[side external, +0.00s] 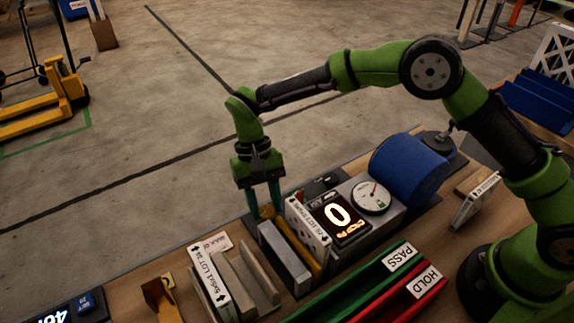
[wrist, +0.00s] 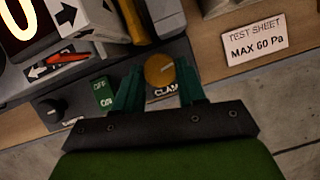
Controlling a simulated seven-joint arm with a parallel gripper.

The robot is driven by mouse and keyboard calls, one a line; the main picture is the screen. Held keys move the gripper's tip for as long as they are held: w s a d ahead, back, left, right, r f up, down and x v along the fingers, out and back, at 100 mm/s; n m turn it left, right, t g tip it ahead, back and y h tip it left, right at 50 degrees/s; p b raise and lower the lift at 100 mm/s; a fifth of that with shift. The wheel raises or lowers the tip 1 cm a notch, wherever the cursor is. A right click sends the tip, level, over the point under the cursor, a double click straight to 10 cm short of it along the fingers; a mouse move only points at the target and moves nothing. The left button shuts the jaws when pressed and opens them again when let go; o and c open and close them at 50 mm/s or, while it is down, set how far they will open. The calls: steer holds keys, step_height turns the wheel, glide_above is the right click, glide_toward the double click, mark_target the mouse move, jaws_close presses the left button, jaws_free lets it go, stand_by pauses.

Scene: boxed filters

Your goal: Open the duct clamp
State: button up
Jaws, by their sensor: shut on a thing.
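The clamp knob (wrist: 159,69) is a round brass-coloured dial with a pale pointer line, above a partly covered label reading "CLAM". It also shows in the side external view (side external: 266,212), at the far end of the test rig. My gripper (wrist: 160,66) has one green finger on each side of the knob and is shut on it. In the side external view my gripper (side external: 262,207) points down at the rig. A yellow plate (side external: 304,252) stands between a grey block and a white labelled panel. Whether it is part of the clamp, I cannot tell.
A lit display (side external: 338,215) reads 0 beside a round gauge (side external: 370,197) and a blue blower housing (side external: 408,168). An OFF/ON switch (wrist: 103,92) and a black dial (wrist: 57,108) sit near my fingers. Green PASS (side external: 345,285) and red HOLD (side external: 405,298) trays lie in front.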

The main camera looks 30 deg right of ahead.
steer(key=n, duration=0.1)
steer(key=n+h, duration=0.1)
steer(key=n, duration=0.2)
steer(key=shift+a+n+h, duration=0.25)
steer(key=shift+n+h, duration=0.05)
steer(key=shift+a+n+t+h, duration=0.1)
steer(key=shift+n+t+h, duration=0.4)
steer(key=shift+n, duration=1.4)
steer(key=o, duration=1)
